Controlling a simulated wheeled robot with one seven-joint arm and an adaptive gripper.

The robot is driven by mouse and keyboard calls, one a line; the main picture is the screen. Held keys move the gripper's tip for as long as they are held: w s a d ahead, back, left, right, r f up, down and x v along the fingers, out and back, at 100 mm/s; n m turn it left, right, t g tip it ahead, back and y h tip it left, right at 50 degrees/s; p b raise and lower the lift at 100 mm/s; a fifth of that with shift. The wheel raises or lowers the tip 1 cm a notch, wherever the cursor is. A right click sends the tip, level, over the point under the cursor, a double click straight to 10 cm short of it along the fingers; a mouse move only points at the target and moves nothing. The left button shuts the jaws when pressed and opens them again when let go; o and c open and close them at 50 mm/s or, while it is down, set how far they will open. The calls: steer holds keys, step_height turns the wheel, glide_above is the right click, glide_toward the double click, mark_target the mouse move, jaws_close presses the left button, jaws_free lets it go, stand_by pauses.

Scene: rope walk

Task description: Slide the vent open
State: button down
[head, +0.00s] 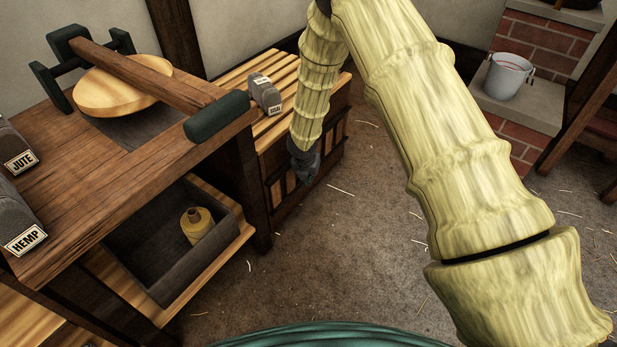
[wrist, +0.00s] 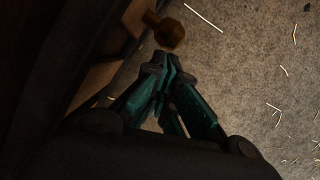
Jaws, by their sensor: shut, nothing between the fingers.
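The vent (head: 277,191) looks like a dark frame with upright wooden slats, low on the front of the slatted-top bench. In the wrist view a brown wooden knob (wrist: 168,32) stands out from the panel over the floor. My gripper (head: 308,181) hangs pointing down in front of the vent and hides part of it. In the wrist view my gripper's teal fingers (wrist: 166,62) are shut with nothing between them, and their tips are just short of the knob. I cannot tell whether they touch it. How far the vent stands open is unclear.
A wooden workbench (head: 130,165) with a round board and roller stands at left, a grey bin (head: 150,272) holding a yellow bottle (head: 196,224) below it. Labelled grey blocks lie on top. A bucket (head: 508,75) stands on a brick ledge at right. The straw-strewn floor (head: 345,240) is clear.

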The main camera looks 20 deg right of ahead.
steer(key=shift+d, duration=0.1)
steer(key=shift+w+d+p, duration=0.7)
steer(key=shift+d+p, duration=0.2)
steer(key=shift+p, duration=0.55)
steer(key=shift+w+d+p, duration=0.7)
steer(key=shift+d+p, duration=0.15)
steer(key=shift+p, duration=0.55)
steer(key=s+a+r+p, duration=0.3)
steer(key=s+r, duration=0.3)
steer(key=r, duration=0.4)
steer(key=shift+a, duration=0.5)
